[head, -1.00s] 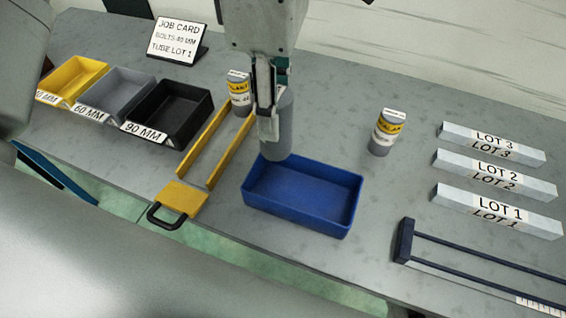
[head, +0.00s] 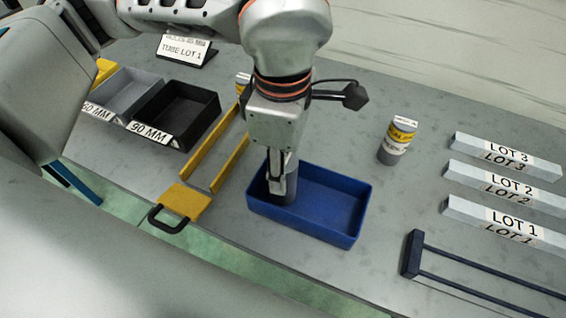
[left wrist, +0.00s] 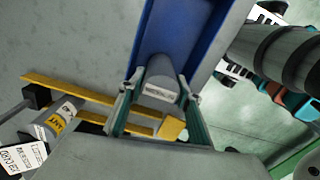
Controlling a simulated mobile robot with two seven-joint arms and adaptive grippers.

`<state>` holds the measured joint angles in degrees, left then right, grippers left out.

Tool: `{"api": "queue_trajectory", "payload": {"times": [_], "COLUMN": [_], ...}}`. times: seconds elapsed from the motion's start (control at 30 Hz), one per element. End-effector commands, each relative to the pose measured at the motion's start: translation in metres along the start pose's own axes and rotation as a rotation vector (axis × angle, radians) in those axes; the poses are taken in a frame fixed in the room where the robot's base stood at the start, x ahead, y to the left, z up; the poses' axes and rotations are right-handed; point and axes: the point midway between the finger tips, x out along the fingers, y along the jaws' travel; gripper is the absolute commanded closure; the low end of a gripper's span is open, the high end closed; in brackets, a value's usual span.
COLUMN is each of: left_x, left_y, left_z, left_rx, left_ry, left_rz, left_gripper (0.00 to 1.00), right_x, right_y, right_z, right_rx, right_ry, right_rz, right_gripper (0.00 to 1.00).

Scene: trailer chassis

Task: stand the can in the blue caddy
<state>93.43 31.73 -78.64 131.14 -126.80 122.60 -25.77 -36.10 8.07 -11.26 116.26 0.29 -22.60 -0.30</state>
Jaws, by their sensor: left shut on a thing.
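The blue caddy (head: 335,228) is an open rectangular tray on the bench in the middle of the head view. My left gripper (head: 283,192) points down into its left end, shut on a grey can (head: 291,187). The can looks upright inside the caddy walls, mostly hidden by the fingers in the head view. In the left wrist view, the can (left wrist: 160,80) sits between the two fingers (left wrist: 158,100) with the blue caddy (left wrist: 182,28) behind it. I cannot tell whether its base touches the caddy floor. My right gripper is not in view.
A grey can with a yellow label (head: 397,142) stands right of the caddy. Another (head: 243,80) is partly hidden behind my arm. A yellow fork-shaped fixture (head: 186,200) lies left. A black bin (head: 180,110), several LOT bars (head: 500,184) and a dark rail frame (head: 412,254) are nearby.

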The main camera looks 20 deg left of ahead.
Motion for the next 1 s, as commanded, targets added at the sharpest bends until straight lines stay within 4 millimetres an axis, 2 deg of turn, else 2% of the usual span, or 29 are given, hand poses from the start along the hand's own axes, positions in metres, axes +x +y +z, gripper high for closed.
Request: {"api": "queue_trajectory", "payload": {"times": [0.27,0.3,0.33,0.77,0.87,1.0], "left_x": [0.003,0.002,0.002,-0.004,-0.016,-0.044], "left_y": [0.001,0.000,0.000,0.000,0.001,0.002], "left_z": [0.000,0.000,0.000,0.000,0.000,0.001], "left_rx": [0.000,-0.001,-0.001,-0.001,-0.002,-0.003], "left_ry": [-0.001,0.000,0.000,0.000,-0.001,-0.002], "left_rz": [0.001,0.001,0.001,0.003,0.006,0.009], "left_gripper": [0.94,0.56,0.49,0.49,0.49,0.49], "right_x": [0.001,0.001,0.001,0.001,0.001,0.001], "right_y": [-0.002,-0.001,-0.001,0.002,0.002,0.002], "right_z": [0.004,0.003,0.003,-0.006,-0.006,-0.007], "right_rx": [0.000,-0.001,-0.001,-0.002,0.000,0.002], "right_ry": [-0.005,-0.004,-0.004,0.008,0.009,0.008], "right_rz": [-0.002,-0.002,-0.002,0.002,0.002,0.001], "right_gripper": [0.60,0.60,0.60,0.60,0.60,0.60]}}
